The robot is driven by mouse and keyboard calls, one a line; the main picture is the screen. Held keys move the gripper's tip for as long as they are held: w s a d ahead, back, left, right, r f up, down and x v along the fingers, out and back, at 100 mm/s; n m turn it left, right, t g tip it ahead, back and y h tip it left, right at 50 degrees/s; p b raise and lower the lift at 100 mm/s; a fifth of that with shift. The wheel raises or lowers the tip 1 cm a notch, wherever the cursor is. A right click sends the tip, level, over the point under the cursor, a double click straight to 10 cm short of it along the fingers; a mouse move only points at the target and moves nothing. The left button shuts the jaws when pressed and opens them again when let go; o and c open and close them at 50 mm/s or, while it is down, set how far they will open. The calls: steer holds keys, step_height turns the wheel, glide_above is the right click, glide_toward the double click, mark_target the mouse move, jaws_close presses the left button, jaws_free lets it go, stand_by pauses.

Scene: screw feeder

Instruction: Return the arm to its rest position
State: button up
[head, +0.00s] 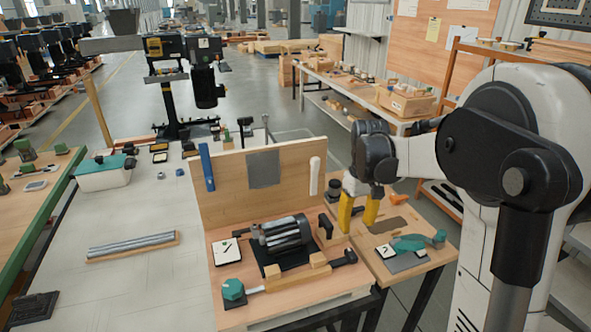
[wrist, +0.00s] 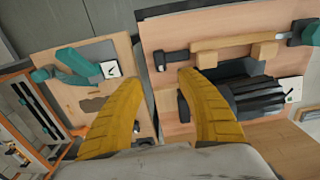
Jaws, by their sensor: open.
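My gripper (head: 358,212) has yellow fingers pointing down, set apart with nothing between them. In the head view it is at the right end of the wooden workbench, over the gap by the small side table (head: 421,262). My white and black arm reaches in from the right and is bent at the elbow. In the wrist view the two yellow fingers (wrist: 160,97) spread over the gap between the side table (wrist: 80,94) and the workbench (wrist: 178,119). I cannot tell how high the fingertips are above the surfaces.
A grey motor-like unit (head: 281,232) sits on the workbench in front of an upright wooden board (head: 229,173). A teal tool (head: 410,243) lies on the side table. A white table (head: 128,215) with metal rods is at left. A shelf rack (head: 447,75) stands behind my arm.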

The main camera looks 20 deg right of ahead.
steer(key=shift+a+r, duration=0.1)
steer(key=s+a+r+t, duration=0.3)
steer(key=s+a, duration=0.4)
steer(key=s, duration=0.2)
steer(key=s+a+r+t, duration=0.3)
steer(key=s+a+t, duration=0.1)
steer(key=s+a, duration=0.4)
steer(key=shift+s+a+r+m, duration=0.15)
steer(key=shift+s+m, duration=0.15)
steer(key=shift+s, duration=0.1)
